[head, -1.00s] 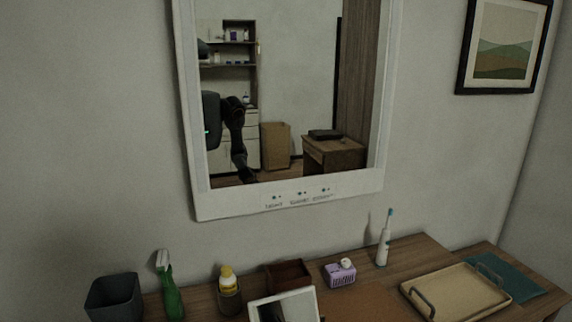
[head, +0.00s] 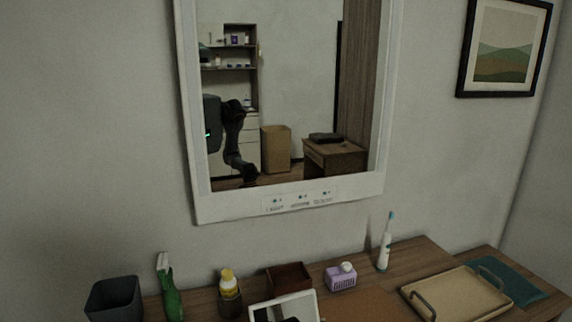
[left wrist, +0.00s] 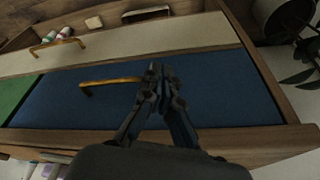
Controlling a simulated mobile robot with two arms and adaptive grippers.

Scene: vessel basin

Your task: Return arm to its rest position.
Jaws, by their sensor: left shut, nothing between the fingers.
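My left gripper (left wrist: 158,88) shows in the left wrist view, shut and empty. It is in front of a blue drawer front (left wrist: 215,90) with a brass handle (left wrist: 112,82); the fingertips are to the right of the handle and appear apart from it. Neither gripper shows directly in the head view. The mirror (head: 290,195) there reflects part of my dark body and an arm. My right gripper is not in view.
A plant pot (left wrist: 280,18) stands beside the drawers.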

